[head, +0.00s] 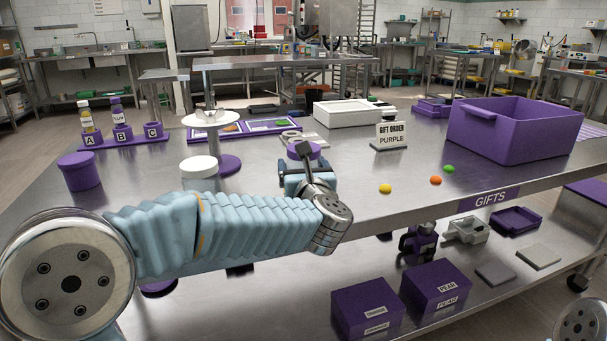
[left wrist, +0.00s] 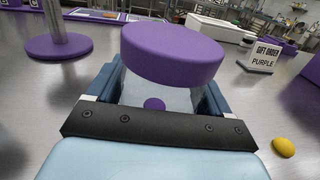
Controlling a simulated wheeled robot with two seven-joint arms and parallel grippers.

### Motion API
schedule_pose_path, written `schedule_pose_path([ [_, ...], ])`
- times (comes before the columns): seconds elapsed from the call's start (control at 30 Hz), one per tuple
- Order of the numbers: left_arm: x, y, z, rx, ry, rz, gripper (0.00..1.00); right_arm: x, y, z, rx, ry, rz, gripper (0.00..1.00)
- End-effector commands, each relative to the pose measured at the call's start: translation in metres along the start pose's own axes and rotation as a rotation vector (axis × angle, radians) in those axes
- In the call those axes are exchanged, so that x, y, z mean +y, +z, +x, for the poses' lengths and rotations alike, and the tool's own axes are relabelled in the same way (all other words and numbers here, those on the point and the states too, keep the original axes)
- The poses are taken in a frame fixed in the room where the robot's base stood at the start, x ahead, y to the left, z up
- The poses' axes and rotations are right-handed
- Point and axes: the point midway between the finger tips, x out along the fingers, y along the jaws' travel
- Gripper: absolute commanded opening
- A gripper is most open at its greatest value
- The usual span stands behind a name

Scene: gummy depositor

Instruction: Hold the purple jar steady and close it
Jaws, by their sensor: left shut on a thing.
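A jar with a clear, pale body and a wide purple lid (head: 303,151) stands on the steel table near its front edge. In the left wrist view the purple lid (left wrist: 172,52) sits on top of the jar body (left wrist: 160,97), which has a purple dot on its front. I cannot tell whether the lid is tight. My left gripper (head: 307,180) is shut around the jar body, below the lid, with one blue finger on each side in the left wrist view (left wrist: 155,90). My right gripper is not in view; only a bit of my right arm shows at the bottom right corner.
Left of the jar are a white-lidded container (head: 199,169), a round stand (head: 207,119) and a purple tub (head: 80,172). Yellow (head: 385,188), orange (head: 435,181) and green (head: 449,169) candies lie between.

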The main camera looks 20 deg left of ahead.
Motion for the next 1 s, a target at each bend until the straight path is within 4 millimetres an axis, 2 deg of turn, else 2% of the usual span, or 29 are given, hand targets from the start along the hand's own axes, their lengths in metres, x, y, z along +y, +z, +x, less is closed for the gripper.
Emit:
schedule_pose_path([
  [0.27,0.000,0.011,0.000,-0.002,0.001,-0.002,0.44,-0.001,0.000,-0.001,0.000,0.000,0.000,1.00],
  [0.47,-0.001,0.035,-0.002,-0.002,-0.001,-0.003,0.44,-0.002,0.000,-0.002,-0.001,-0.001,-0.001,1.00],
  [0.67,-0.018,0.066,-0.023,-0.004,-0.003,-0.004,0.44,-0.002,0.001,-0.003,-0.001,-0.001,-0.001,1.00],
  [0.8,-0.035,0.096,-0.044,-0.002,-0.004,-0.005,0.44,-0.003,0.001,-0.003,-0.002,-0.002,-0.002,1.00],
  [1.0,-0.064,0.114,-0.083,-0.001,-0.003,-0.002,0.44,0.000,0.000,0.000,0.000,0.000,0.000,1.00],
])
